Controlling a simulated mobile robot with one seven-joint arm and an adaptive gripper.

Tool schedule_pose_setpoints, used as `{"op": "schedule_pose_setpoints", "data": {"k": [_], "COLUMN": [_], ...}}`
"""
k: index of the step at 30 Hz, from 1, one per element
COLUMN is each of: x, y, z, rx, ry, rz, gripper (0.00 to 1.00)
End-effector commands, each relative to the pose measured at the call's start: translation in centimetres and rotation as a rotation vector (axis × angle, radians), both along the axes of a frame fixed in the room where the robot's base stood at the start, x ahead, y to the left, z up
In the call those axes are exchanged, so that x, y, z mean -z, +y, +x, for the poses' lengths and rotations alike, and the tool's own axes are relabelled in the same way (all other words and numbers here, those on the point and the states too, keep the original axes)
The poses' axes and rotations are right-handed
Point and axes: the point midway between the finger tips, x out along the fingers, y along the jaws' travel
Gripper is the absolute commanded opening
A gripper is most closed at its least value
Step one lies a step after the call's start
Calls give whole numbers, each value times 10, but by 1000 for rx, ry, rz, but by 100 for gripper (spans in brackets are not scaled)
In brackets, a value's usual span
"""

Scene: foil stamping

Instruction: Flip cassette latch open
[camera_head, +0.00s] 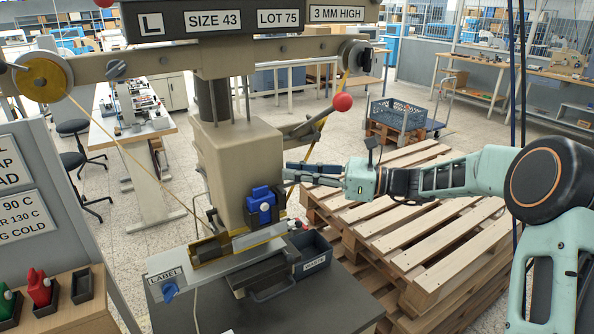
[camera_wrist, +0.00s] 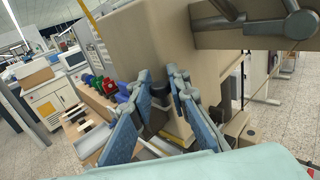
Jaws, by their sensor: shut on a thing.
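The stamping press (camera_head: 240,150) has a beige body with a foil strip running down from a gold roll (camera_head: 43,78) at the left. A blue block (camera_head: 262,200) sits low on its front. My gripper (camera_head: 300,173) points left, at the right side of the press body. In the wrist view its two blue-padded fingers (camera_wrist: 160,80) stand a little apart. A dark rounded part (camera_wrist: 157,119) of the press shows between them, and I take it that they are shut on it. I cannot tell whether this part is the cassette latch. The contact itself is hidden.
A lever with a red ball (camera_head: 342,102) juts out just above my gripper. A dark waste bin (camera_head: 312,266) stands below, beside the press bed (camera_head: 235,245). Wooden pallets (camera_head: 420,215) are stacked under my arm. Red and green stamps (camera_head: 39,287) stand at the lower left.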

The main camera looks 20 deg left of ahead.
Motion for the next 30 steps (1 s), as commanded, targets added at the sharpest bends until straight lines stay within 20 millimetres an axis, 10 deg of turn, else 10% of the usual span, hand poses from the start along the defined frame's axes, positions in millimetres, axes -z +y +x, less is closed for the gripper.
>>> {"op": "schedule_pose_setpoints", "data": {"k": [4, 5, 9, 20, 30], "x": [-2, -2, -1, -1, -1], "y": [1, 1, 1, -5, -69], "z": [0, 0, 0, 1, 8], "rx": [1, 1, 1, 3, 6], "ry": [-2, -2, -2, -1, -1], "rz": [3, 3, 2, 1, 2], "gripper": [0, 18, 33, 33, 33]}}
